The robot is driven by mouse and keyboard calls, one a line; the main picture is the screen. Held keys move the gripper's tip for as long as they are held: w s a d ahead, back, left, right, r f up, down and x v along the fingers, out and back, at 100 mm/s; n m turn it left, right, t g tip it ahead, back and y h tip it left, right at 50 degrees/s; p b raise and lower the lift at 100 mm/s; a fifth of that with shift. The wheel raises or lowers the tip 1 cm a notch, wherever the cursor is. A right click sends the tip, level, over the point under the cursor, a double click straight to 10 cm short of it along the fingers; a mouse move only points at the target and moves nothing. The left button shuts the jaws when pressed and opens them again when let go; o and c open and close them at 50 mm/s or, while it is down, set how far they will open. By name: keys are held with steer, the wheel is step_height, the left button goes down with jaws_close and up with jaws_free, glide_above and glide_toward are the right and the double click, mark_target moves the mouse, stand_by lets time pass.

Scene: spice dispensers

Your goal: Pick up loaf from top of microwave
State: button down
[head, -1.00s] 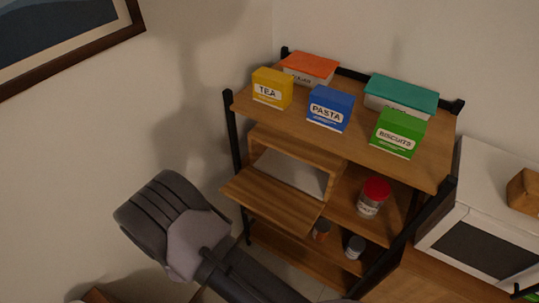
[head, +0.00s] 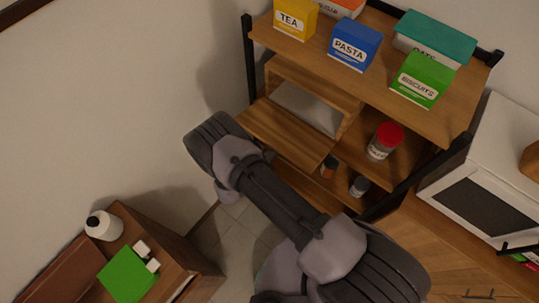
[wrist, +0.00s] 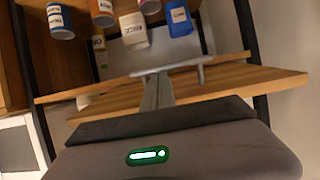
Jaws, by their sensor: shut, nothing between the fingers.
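The loaf (head: 530,160) is a brown block on top of the white microwave (head: 505,125) at the right edge of the head view; the frame cuts part of it off. My gripper (wrist: 168,72) shows in the wrist view as grey fingers, shut with nothing between them, in front of a wooden shelf board. It is well away from the loaf. In the head view my arm reaches up and left toward the shelf unit; the fingertips cannot be made out there. The loaf does not show in the wrist view.
A wooden shelf unit with black posts holds boxes, including the pasta box (head: 354,45) and biscuits box (head: 422,80), and a red-lidded jar (head: 384,140). A low cabinet at lower left carries a white bottle (head: 103,226) and a green item (head: 127,275).

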step_height(320, 180, down, 4)
steer(key=b, duration=0.5)
steer(key=shift+f, duration=0.1)
steer(key=shift+a, duration=0.1)
